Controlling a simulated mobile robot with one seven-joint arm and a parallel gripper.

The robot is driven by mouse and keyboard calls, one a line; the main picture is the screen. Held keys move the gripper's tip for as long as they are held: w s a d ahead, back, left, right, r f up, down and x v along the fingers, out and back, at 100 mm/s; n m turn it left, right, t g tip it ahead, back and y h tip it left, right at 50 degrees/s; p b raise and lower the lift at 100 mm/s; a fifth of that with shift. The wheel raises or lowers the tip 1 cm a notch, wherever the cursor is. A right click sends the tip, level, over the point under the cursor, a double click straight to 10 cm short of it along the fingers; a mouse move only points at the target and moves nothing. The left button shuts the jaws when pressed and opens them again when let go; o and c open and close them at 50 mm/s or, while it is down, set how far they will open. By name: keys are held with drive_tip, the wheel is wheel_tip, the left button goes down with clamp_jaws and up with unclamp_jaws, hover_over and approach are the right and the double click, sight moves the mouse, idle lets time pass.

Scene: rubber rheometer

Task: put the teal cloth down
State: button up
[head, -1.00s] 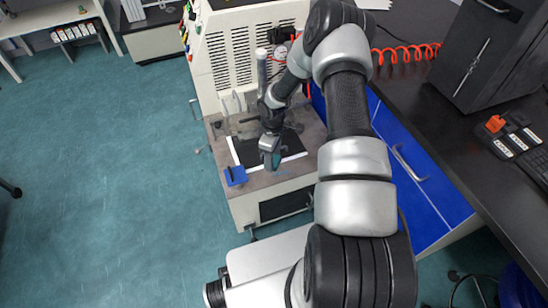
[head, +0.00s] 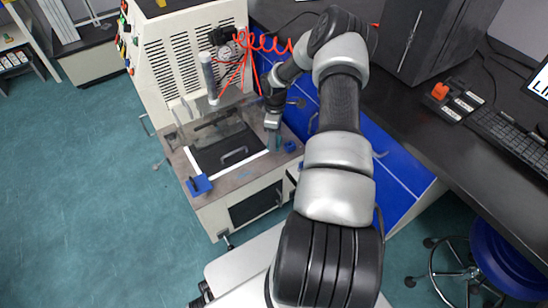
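My gripper (head: 273,124) is over the right side of the machine's grey work deck (head: 215,192), pointing down. The teal cloth (head: 275,142) is a small patch of teal right below the fingers and appears to be held between them. The fingers are small in this view, and my arm covers part of the area to the right. I cannot tell whether the cloth's lower edge touches the deck.
A dark plate with a white border (head: 226,158) lies on the deck to the left, with a clear handled panel over it. A blue block (head: 199,185) sits at the deck's front left. A small blue item (head: 290,146) is just right of the cloth. A black bench (head: 415,125) runs along the right.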

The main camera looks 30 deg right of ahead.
wheel_tip(320, 180, down, 8)
drive_tip(key=shift+f+b, duration=0.2)
drive_tip(key=shift+b, duration=0.65)
drive_tip(key=shift+f, duration=0.1)
drive_tip(key=shift+f+b, duration=0.15)
drive_tip(key=shift+b, duration=0.15)
drive_tip(key=o, duration=1.1)
wheel_tip(320, 180, up, 12)
drive_tip(key=p, duration=0.3)
drive_tip(key=shift+r+p, duration=0.25)
drive_tip(key=shift+p, duration=0.05)
